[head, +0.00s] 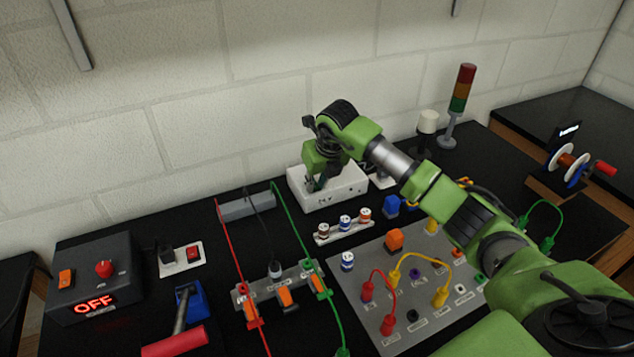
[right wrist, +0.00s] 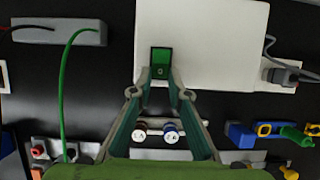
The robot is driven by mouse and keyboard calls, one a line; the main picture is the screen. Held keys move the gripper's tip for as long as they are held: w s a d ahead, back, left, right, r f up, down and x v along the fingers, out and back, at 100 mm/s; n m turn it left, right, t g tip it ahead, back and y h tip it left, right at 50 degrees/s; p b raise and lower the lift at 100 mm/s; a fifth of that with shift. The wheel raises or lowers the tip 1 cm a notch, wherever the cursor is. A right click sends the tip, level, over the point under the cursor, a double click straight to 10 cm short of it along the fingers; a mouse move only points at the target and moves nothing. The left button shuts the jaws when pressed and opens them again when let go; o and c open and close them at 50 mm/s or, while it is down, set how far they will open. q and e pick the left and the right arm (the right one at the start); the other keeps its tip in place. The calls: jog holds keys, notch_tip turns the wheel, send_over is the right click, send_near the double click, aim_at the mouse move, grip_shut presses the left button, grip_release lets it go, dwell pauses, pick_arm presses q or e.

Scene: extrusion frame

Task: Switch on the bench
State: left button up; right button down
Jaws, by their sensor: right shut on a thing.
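A white box (head: 345,190) stands at the back of the black bench against the wall. In the right wrist view its white face (right wrist: 220,50) carries a green switch (right wrist: 161,60) with a dark surround near its edge. My right gripper (head: 316,183) reaches down onto the box. In the right wrist view its fingertips (right wrist: 160,75) are drawn close together on the green switch, shut on it. In the head view my gripper hides the switch. A dark unit (head: 95,280) at the left shows a red OFF display (head: 95,304). My left gripper is not in view.
A grey panel (head: 345,283) with coloured cables lies below my right arm. A white plate with a red switch (head: 193,254) and a blue device with a red handle (head: 175,341) stand at the left. A signal tower (head: 459,103) stands at the back right.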

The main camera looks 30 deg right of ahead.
jog(key=shift+w+r+g, duration=0.15)
jog(key=shift+w+g, duration=0.1)
jog(key=shift+g, duration=0.55)
jog(key=shift+w+r+g, duration=0.15)
jog(key=shift+w+g, duration=0.05)
jog(key=shift+g, duration=0.6)
jog(key=c, duration=1.9)
grip_release()
jog(key=shift+r, duration=0.1)
jog(key=r, duration=0.8)
jog(key=s+r, duration=0.1)
jog(key=r, duration=0.2)
jog(key=shift+r, duration=0.4)
